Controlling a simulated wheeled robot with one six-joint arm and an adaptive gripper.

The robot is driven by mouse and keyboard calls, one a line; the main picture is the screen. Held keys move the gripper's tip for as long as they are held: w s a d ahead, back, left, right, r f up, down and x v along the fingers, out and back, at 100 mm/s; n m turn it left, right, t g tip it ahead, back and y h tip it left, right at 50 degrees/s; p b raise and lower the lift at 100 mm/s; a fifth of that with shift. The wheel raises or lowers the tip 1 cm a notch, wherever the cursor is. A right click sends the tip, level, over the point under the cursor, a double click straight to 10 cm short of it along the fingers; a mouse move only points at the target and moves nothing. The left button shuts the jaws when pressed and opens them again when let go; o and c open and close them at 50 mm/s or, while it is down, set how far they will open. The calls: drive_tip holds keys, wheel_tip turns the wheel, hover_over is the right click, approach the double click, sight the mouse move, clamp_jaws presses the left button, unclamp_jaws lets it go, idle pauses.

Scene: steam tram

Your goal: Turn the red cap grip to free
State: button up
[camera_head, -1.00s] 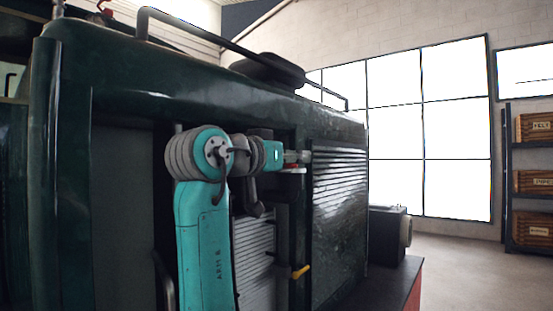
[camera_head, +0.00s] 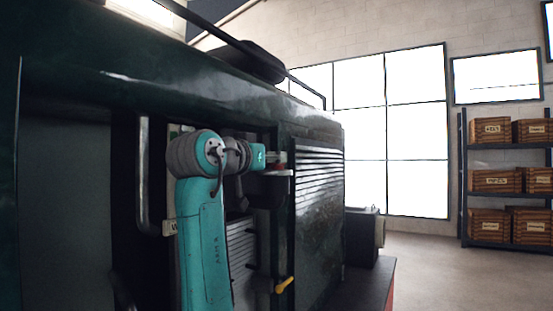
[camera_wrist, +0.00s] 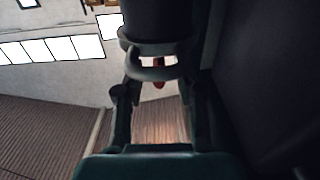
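The red cap grip (camera_head: 276,166) shows as a small red patch on top of a pale round cap (camera_head: 278,173) over a dark cylinder (camera_head: 265,192) at the tram's side. In the wrist view a small red piece (camera_wrist: 158,76) shows between the fingers, partly hidden by a grey collar (camera_wrist: 150,46) around a dark cylinder (camera_wrist: 158,18). My gripper (camera_head: 274,157) is right at the red grip. In the wrist view its two fingers stand apart, on either side of the red piece. I cannot tell whether they touch it.
The dark green tram side (camera_head: 90,80) runs close along my arm. A vertical handrail (camera_head: 144,170) and a yellow-handled lever (camera_head: 284,285) stick out nearby. A louvred panel (camera_head: 318,200) lies right of the gripper. Shelves with wooden crates (camera_head: 492,181) stand far right, with open floor before them.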

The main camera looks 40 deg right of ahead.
drive_tip(key=shift+x, duration=1.55)
clamp_jaws()
